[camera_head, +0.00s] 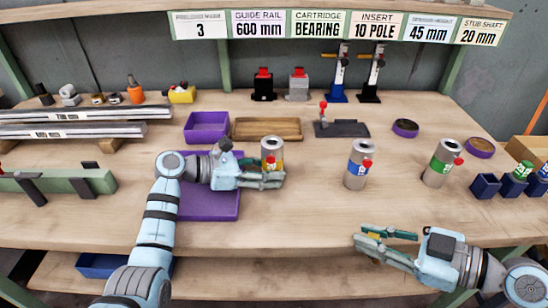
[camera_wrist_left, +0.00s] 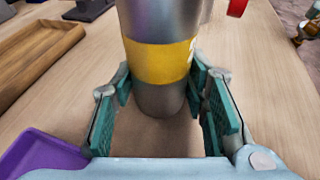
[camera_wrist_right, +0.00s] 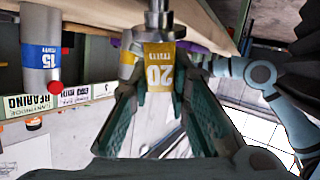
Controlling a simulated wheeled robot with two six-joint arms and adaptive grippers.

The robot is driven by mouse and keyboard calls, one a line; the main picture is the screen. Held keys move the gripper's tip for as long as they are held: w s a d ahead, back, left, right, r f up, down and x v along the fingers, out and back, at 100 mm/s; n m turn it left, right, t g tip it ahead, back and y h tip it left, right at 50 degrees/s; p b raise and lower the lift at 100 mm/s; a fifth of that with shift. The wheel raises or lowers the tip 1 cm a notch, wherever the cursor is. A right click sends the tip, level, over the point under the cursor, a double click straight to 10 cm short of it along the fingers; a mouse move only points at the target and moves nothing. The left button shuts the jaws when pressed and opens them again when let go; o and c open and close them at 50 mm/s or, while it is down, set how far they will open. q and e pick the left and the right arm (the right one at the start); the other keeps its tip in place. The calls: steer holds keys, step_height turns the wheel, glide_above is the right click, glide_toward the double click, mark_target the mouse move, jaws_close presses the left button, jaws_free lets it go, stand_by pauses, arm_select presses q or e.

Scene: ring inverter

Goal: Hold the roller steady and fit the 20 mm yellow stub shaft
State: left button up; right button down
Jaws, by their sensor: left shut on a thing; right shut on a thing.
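The steel roller with the yellow band (camera_head: 272,155) stands upright on the bench in the head view. My left gripper (camera_head: 270,180) is shut on its lower part; the left wrist view shows the roller (camera_wrist_left: 160,60) between the green finger pads (camera_wrist_left: 160,105). The yellow stub shaft (camera_wrist_right: 160,68), marked 20, is between the fingers of my right gripper (camera_wrist_right: 160,100), with its metal end (camera_wrist_right: 159,20) sticking out past them. In the head view my right gripper (camera_head: 364,237) is at the bench's front edge, apart from the roller; the shaft is not clear there.
A blue-banded roller (camera_head: 359,165) and a green-banded roller (camera_head: 441,163) stand to the right of the held roller. A purple tray (camera_head: 215,208) lies under my left arm, a wooden tray (camera_head: 267,128) behind. Small blue bins (camera_head: 485,186) stand far right. The bench's front middle is clear.

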stand_by(0.3)
steer(key=shift+s+a, duration=0.1)
steer(key=shift+a, duration=0.2)
steer(key=w+a+r+m+y, duration=0.1)
steer(key=w+a+r, duration=0.7)
steer(key=w+r, duration=0.2)
steer(key=w+a+r+m+t+y, duration=0.1)
steer(key=w+a+r+y, duration=0.1)
steer(key=w+a+r, duration=0.7)
step_height(320, 180, up, 3)
steer(key=shift+w+a+f, duration=0.1)
steer(key=shift+w+a, duration=0.05)
steer(key=shift+w, duration=0.75)
steer(key=shift+f, duration=2.85)
